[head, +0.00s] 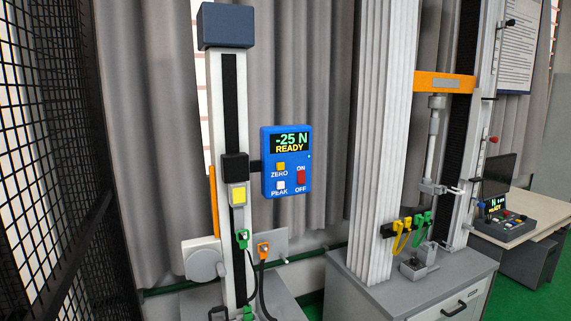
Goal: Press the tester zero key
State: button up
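The tester's blue control box (286,198) hangs on the right side of a slim white column stand (217,110) in the head view. Its dark display (289,143) reads "-25 N" in green and "READY" in yellow. The zero key (281,167) is a small orange-yellow square below the display, with "ZERO" printed under it. A white peak key (281,186) sits below that label. A red on/off switch (301,177) is to the right of the keys. Nothing covers the keys. My gripper is not in view.
A black mesh fence (50,150) stands at the left. A larger test frame with an orange crosshead (443,83) stands at the right on a grey cabinet (420,295). Orange (263,249) and green (242,238) connectors with cables hang at the column's lower part.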

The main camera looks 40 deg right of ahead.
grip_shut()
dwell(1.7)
